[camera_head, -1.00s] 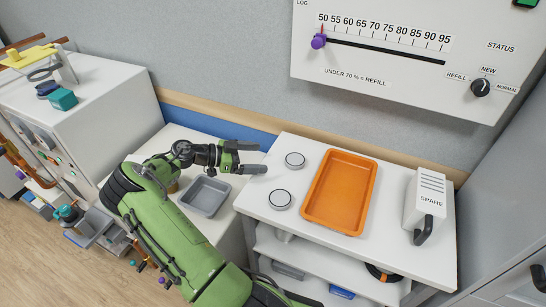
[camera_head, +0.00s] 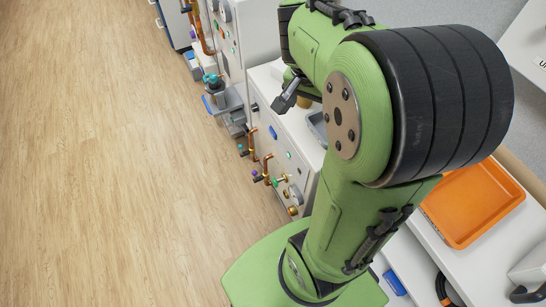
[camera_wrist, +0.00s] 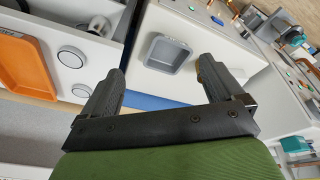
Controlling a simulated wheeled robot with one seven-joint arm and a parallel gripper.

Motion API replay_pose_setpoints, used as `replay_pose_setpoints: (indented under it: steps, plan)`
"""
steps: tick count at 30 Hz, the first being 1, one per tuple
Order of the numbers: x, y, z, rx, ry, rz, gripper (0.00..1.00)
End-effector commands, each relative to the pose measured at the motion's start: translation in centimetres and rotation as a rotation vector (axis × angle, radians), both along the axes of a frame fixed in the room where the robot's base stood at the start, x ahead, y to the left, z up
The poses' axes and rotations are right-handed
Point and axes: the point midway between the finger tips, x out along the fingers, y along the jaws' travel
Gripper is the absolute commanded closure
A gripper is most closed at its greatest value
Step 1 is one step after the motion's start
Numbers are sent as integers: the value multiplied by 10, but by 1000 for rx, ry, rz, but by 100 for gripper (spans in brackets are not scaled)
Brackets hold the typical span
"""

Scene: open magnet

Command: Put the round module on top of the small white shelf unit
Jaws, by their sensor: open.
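The shelf unit also shows in the head view (camera_head: 412,262), where my arm hides the discs. My gripper (camera_wrist: 161,66) is open and empty, its fingers wide apart. In the wrist view the fingers frame a grey tray, with the discs to the left. In the head view my gripper (camera_head: 285,94) shows partly behind my arm.
The grey tray (camera_wrist: 168,54) sits on the neighbouring white cabinet (camera_wrist: 215,35). Pipes and valves (camera_head: 265,172) stick out from the cabinet front. The wooden floor (camera_head: 110,150) at left is clear.

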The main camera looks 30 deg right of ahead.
Motion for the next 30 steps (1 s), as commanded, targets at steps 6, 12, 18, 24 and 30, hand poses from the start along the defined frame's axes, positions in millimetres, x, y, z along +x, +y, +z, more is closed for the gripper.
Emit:
replay_pose_setpoints:
  steps: [6,12,18,24,30]
  plan:
    - [-56,117,39,0,-192,731,6]
    - [-93,159,38,-79,-252,1062,6]
    - [-95,162,37,-84,-253,1083,6]
    - [-94,161,58,-84,-254,1079,6]
    - [-94,161,60,-83,-254,1077,13]
